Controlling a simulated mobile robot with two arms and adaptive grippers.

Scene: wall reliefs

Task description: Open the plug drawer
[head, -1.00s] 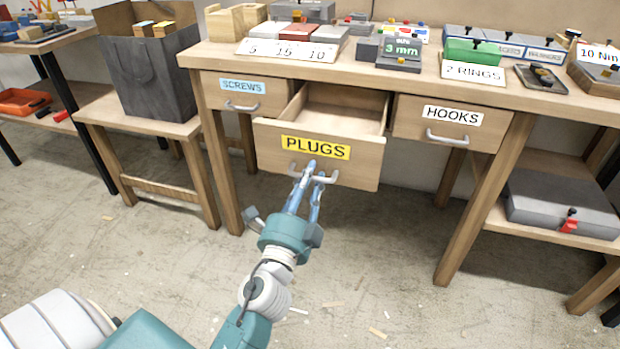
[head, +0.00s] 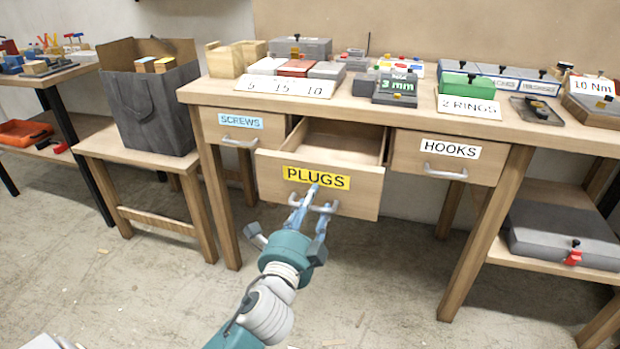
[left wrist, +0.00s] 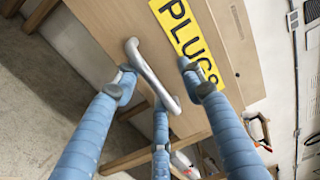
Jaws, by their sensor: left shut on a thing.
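The plug drawer (head: 270,184) is the middle drawer of the wooden workbench, with a yellow PLUGS label (head: 316,178). It stands open, pulled well out, and the visible part of its inside looks empty. Its grey bar handle (head: 331,208) is below the label. My left gripper (head: 314,205) is shut on this handle, reaching it from the front. In the left wrist view, the blue fingers lie around the handle (left wrist: 151,75), beside the PLUGS label (left wrist: 186,35). My right gripper is not in view.
The SCREWS drawer (head: 240,140) on the left and the HOOKS drawer (head: 448,170) on the right are shut. Boxes and signs stand on the workbench top (head: 340,108). A grey bag (head: 150,105) stands on a low table at left. The floor (head: 400,290) in front is mostly clear.

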